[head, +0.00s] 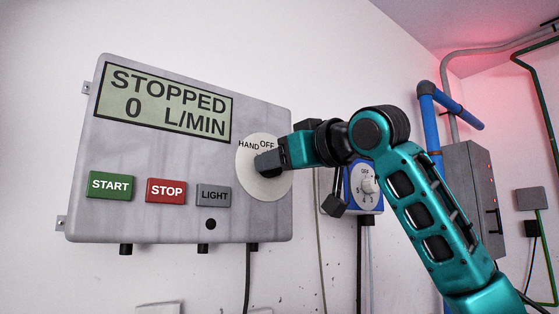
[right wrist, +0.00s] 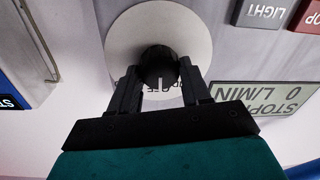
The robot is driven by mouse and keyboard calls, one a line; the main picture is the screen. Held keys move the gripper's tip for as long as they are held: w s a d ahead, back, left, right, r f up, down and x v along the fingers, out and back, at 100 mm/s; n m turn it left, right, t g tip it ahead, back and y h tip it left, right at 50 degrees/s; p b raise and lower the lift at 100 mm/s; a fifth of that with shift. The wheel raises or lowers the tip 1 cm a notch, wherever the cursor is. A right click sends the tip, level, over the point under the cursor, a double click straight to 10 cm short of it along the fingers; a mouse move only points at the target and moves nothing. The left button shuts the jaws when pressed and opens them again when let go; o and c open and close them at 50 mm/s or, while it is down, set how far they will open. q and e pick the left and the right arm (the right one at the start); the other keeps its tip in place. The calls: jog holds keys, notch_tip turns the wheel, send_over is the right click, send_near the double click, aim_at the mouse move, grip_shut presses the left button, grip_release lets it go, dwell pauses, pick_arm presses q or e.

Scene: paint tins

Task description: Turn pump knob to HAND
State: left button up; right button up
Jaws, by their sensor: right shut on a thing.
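The pump knob is a dark round knob on a white round dial plate (head: 262,187) at the right of the grey control panel (head: 150,215). The labels HAND and OFF show at the plate's top in the head view. My right gripper (head: 268,163) is shut on the knob, which it mostly hides there. In the right wrist view, upside down, the fingers stand on either side of the knob (right wrist: 158,66). Its white mark points roughly toward the OFF lettering, partly hidden by the gripper. The display (head: 165,102) reads STOPPED, 0 L/MIN. My left gripper is not in view.
START (head: 110,186), STOP (head: 166,190) and LIGHT (head: 214,195) buttons lie left of the dial. A blue box with a numbered dial (head: 366,187) is behind my right arm. A grey cabinet (head: 468,190) and blue pipe (head: 428,115) stand at right.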

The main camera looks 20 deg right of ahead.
jog(key=shift+n, duration=0.3)
jog(key=shift+a+n, duration=0.15)
jog(key=shift+n, duration=4.25)
jog(key=shift+s, duration=0.1)
jog(key=o, duration=1.1)
jog(key=shift+c, duration=0.2)
